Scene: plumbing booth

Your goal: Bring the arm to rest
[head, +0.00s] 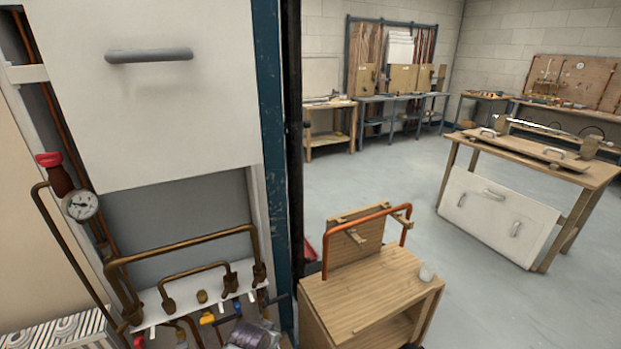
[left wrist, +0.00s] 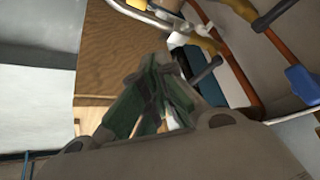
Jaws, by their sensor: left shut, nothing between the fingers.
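My left gripper (left wrist: 163,75) shows in the left wrist view. Its greenish fingers come together at the tips with nothing held between them. A wooden surface (left wrist: 122,55) lies behind the fingers to the left, and pipes with a blue-handled valve (left wrist: 302,82) are to the right. The fingers' distance from these cannot be judged. In the head view the left gripper cannot be made out clearly. My right gripper is in neither view.
The head view shows copper pipework (head: 185,245) with a pressure gauge (head: 80,206) at left, under a white panel (head: 150,100). A blue post (head: 273,150) stands beside it. A small wooden cart (head: 365,290) is right of the post. Open floor (head: 480,290) lies beyond, before a workbench (head: 590,172).

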